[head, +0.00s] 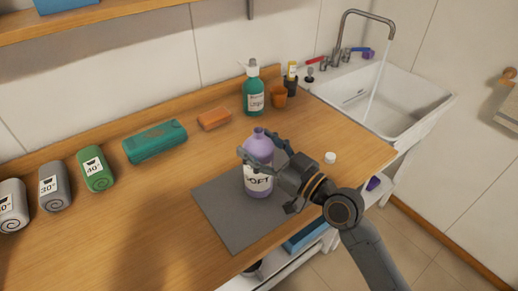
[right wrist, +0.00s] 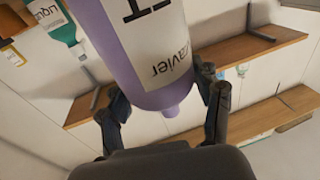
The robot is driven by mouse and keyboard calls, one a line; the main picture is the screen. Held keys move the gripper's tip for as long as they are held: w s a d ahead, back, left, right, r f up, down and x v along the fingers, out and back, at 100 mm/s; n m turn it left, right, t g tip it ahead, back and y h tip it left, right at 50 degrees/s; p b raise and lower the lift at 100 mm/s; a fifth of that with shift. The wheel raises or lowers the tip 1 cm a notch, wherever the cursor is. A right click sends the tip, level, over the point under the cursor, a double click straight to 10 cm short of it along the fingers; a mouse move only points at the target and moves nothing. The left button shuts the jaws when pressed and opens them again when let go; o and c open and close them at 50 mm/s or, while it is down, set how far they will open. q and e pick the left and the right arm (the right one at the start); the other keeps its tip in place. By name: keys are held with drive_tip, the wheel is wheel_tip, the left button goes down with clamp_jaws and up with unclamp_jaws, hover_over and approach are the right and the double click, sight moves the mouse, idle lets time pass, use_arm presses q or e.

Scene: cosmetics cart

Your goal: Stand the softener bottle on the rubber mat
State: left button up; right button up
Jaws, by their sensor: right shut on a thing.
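The purple softener bottle (head: 259,148) with a white label stands upright over the grey rubber mat (head: 227,222) on the wooden counter. Its neck looks open, without a cap. I cannot tell whether its base touches the mat or is slightly above it. My right gripper (head: 262,154) comes from the right and is shut on the upper body of the bottle, one finger on each side. In the right wrist view the bottle (right wrist: 120,45) appears neck down between the fingers (right wrist: 160,95). My left gripper is not in view.
A small white cap (head: 329,157) lies right of the mat. A green pump bottle (head: 253,97), an orange cup (head: 278,97), an orange block (head: 214,118) and a teal pack (head: 154,141) stand behind. Several rolled towels (head: 95,168) are left. A sink (head: 375,100) is at back right.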

drive_tip(key=shift+d+f, duration=0.1)
drive_tip(key=shift+f, duration=0.5)
drive_tip(key=o, duration=1.3)
drive_tip(key=shift+f, duration=0.2)
drive_tip(key=o, duration=0.4)
drive_tip(key=shift+r, duration=0.1)
